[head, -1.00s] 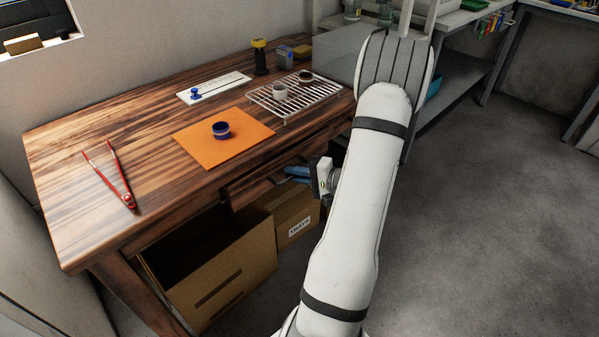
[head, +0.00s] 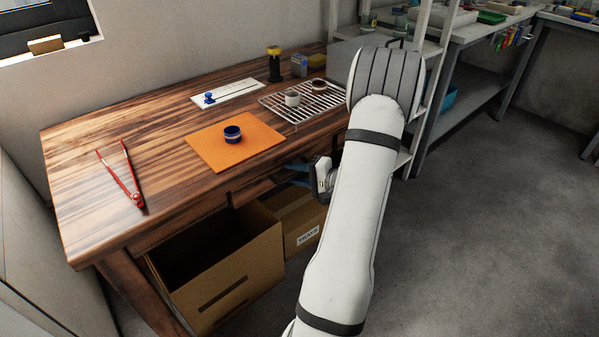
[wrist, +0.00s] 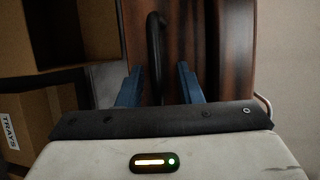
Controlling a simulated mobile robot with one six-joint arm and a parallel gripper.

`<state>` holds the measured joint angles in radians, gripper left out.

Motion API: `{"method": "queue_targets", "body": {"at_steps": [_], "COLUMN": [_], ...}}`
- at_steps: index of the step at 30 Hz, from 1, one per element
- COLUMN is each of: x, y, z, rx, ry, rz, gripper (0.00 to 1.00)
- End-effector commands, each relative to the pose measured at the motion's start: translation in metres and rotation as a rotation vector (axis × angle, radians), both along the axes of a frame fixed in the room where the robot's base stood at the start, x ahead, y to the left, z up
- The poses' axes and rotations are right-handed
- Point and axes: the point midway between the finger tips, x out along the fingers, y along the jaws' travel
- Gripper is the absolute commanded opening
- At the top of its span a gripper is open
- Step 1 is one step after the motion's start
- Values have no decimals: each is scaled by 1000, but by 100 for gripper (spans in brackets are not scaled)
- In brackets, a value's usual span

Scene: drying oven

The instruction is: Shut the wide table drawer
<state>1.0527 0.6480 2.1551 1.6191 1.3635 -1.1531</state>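The wide drawer (head: 248,191) sits under the front edge of the wooden table (head: 90,165). In the head view my arm and gripper cover its right part, and I cannot tell how far out it stands. In the wrist view its wooden front (wrist: 178,35) carries a dark bar handle (wrist: 154,45). My gripper (head: 289,172) is at the drawer front. Its blue fingers stand apart on either side of the handle, with gaps visible, in the wrist view (wrist: 158,72). It is open and I see no grip on the handle.
Cardboard boxes (head: 230,275) stand under the table, below the drawer. On top are red tongs (head: 122,178), an orange mat (head: 205,150) with a blue jar (head: 232,134), and a wire rack (head: 320,108). Open floor (head: 480,220) lies to the right.

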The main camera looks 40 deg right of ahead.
Motion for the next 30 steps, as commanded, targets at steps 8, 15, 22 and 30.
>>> {"method": "queue_targets", "body": {"at_steps": [8,15,22,30], "x": [-6,-42,-67,-71], "y": [-3,-19,-29,-31], "z": [1,9,14,14], "rx": [1,1,1,1], "ry": [2,1,0,0], "rz": [-2,-5,-2,-1], "gripper": [32,32,32,32]}}
